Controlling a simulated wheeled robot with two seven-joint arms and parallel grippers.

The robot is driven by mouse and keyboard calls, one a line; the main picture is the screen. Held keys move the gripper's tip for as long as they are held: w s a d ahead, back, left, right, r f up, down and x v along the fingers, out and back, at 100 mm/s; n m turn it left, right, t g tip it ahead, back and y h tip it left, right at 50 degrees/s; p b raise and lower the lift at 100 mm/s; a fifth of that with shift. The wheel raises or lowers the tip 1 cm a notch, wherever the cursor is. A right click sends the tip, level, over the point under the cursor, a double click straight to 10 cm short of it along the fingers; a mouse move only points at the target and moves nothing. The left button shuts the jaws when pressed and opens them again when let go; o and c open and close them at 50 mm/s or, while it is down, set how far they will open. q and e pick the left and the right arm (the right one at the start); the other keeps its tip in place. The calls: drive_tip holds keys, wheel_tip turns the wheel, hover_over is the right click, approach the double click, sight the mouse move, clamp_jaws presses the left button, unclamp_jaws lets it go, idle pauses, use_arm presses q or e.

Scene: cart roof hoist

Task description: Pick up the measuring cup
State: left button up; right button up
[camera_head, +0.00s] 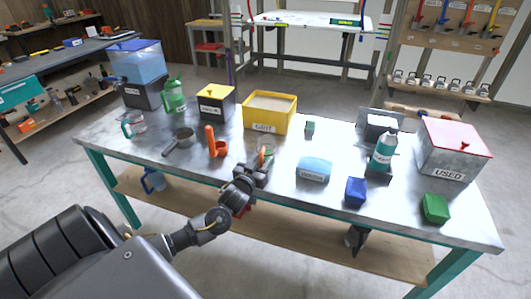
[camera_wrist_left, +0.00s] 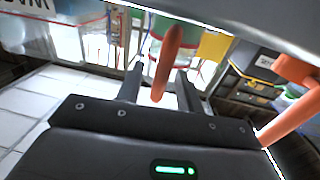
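A small cup (camera_head: 266,151) with a greenish-clear body and an orange handle stands near the front edge of the metal table, beside my left gripper (camera_head: 258,168). I take it as the measuring cup. In the left wrist view its orange handle (camera_wrist_left: 168,55) lies between the two fingers of the left gripper (camera_wrist_left: 160,85), with gaps on both sides. The fingers are open and do not visibly press on the handle. The cup's body is partly hidden behind the gripper and handle. A clear cup with a teal handle (camera_head: 134,125) stands at the table's left end. My right gripper is not seen.
A light-blue pack (camera_head: 314,169) and a blue block (camera_head: 356,191) are to the right.

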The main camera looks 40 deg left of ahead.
use_arm(q)
drive_tip(key=shift+c, duration=0.3)
clamp_jaws()
drive_tip(key=shift+r, duration=0.15)
